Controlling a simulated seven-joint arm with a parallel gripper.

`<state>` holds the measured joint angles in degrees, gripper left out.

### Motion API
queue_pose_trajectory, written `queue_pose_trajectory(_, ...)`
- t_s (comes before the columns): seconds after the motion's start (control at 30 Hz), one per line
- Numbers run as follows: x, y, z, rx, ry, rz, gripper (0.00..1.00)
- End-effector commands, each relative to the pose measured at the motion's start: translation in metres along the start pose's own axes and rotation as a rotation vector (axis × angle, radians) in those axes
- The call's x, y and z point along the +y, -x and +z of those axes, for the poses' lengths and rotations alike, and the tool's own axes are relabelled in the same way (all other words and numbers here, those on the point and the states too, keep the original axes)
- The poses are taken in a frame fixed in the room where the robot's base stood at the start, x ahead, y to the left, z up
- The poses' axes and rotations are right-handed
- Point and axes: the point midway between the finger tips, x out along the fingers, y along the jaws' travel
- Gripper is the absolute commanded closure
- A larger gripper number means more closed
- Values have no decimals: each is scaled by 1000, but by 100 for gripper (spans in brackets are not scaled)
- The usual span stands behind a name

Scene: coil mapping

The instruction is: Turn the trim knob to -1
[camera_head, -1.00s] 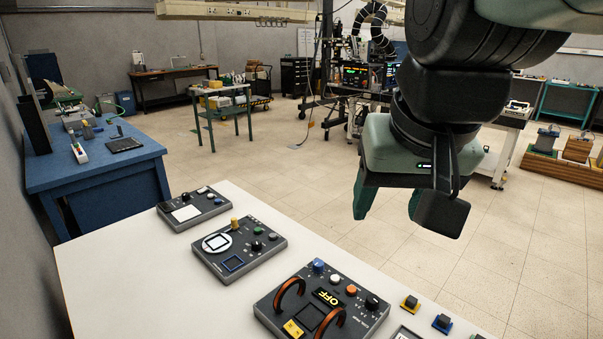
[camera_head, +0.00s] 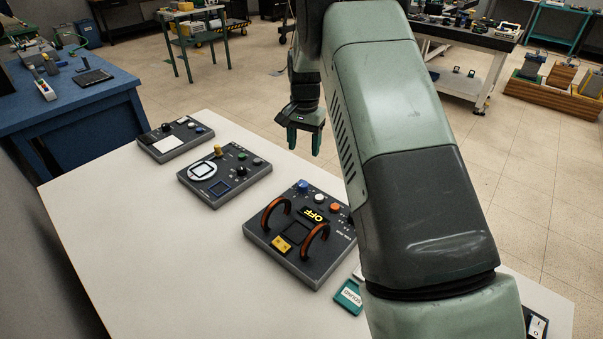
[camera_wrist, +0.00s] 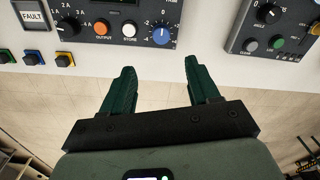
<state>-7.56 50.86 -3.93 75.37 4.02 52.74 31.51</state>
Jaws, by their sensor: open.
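The trim knob (camera_wrist: 162,35) is a blue round knob on a dark panel, with a white scale around it, in the wrist view. Its pointer seems to face up near 0, but it is too small to read surely. In the head view the blue knob (camera_head: 303,187) sits on the far edge of the panel (camera_head: 263,246) with two copper-coloured arches. My gripper (camera_wrist: 159,68) is open and empty, its dark green fingers apart, with the knob beyond the gap between them. In the head view my gripper (camera_head: 304,152) hangs beyond the panel, fingers down, apart from the knob.
An orange button (camera_wrist: 103,28) and white button (camera_wrist: 129,30) sit beside the knob. Another panel (camera_head: 224,177) with knobs stands to the left on the white table (camera_head: 120,215). In the head view, my arm hides the panel's right side. Floor lies beyond the table's far edge.

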Motion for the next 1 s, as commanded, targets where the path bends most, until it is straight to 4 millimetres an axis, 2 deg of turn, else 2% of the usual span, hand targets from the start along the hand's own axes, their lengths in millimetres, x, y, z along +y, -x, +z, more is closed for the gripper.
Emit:
queue_pose_trajectory(0.03, -2, -13, -2, -8, -7, 7, 40)
queue_pose_trajectory(0.33, -4, -48, -3, -17, -22, 15, 40)
queue_pose_trajectory(0.7, -2, -115, -2, -18, -21, 16, 40)
queue_pose_trajectory(0.83, -3, -129, -2, -15, -21, 14, 40)
queue_pose_trajectory(1.0, -3, -136, -2, -15, -21, 14, 40)
